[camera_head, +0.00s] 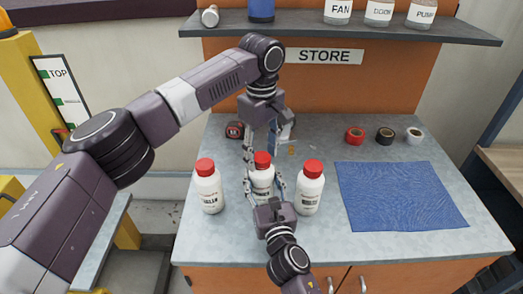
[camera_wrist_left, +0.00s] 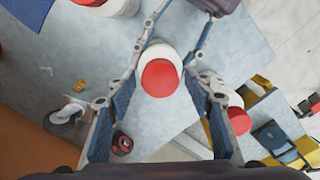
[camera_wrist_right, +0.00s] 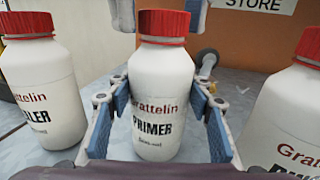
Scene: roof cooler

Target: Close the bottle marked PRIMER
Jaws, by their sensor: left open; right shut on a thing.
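The white bottle marked PRIMER (camera_wrist_right: 157,100) stands upright on the grey counter with a red cap (camera_wrist_right: 162,24) on its top. I cannot tell how tight the cap is. My right gripper (camera_head: 264,186) is shut on the bottle's body from the front. My left gripper (camera_head: 262,152) is open above and behind it, pointing down. In the left wrist view the red cap (camera_wrist_left: 159,78) shows beyond and between the open left fingers, seemingly untouched. The bottle also shows in the head view (camera_head: 262,180), partly hidden by the grippers.
Similar red-capped bottles stand close on the left (camera_head: 209,190) and right (camera_head: 309,190). A blue mat (camera_head: 400,195) lies at the right, with tape rolls (camera_head: 384,137) behind it. A tape measure (camera_head: 235,130) lies at the back left. A shelf (camera_head: 350,30) hangs above.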

